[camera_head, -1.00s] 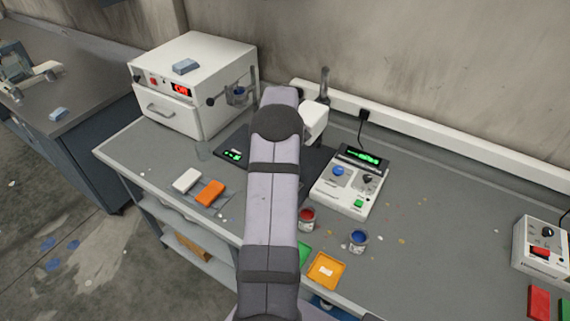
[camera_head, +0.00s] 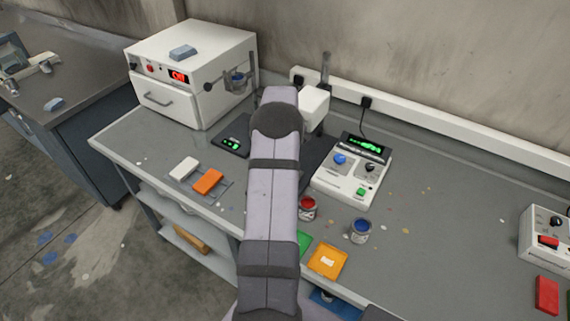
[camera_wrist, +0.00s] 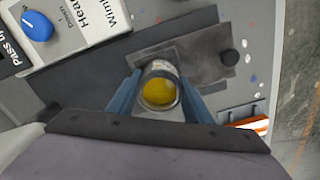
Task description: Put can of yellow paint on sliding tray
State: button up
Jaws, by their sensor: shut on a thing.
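The can of yellow paint (camera_wrist: 159,92) is in the wrist view, open at the top with yellow paint inside. My gripper (camera_wrist: 160,80) is shut on it, one blue finger on each side. A flat dark grey plate with a round black knob (camera_wrist: 205,62), which looks like the sliding tray, lies just beyond the can. The can overlaps its edge in the picture. I cannot tell whether the can touches it. In the head view my arm hides the gripper and the can.
The white device with a blue knob (camera_head: 350,172) stands right of my arm. Open cans of red paint (camera_head: 307,207) and blue paint (camera_head: 360,231) stand in front of it. A white oven-like cabinet (camera_head: 192,72) is at the back left. The bench's right middle is mostly clear.

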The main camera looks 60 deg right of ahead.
jog(key=shift+f+b, duration=0.35)
jog(key=shift+f, duration=0.25)
dwell(0.3)
jog(key=o, duration=1.2)
jog(key=shift+o, duration=0.2)
jog(key=shift+r, duration=0.1)
jog(key=shift+r+b, duration=1.3)
jog(key=shift+r, duration=2.3)
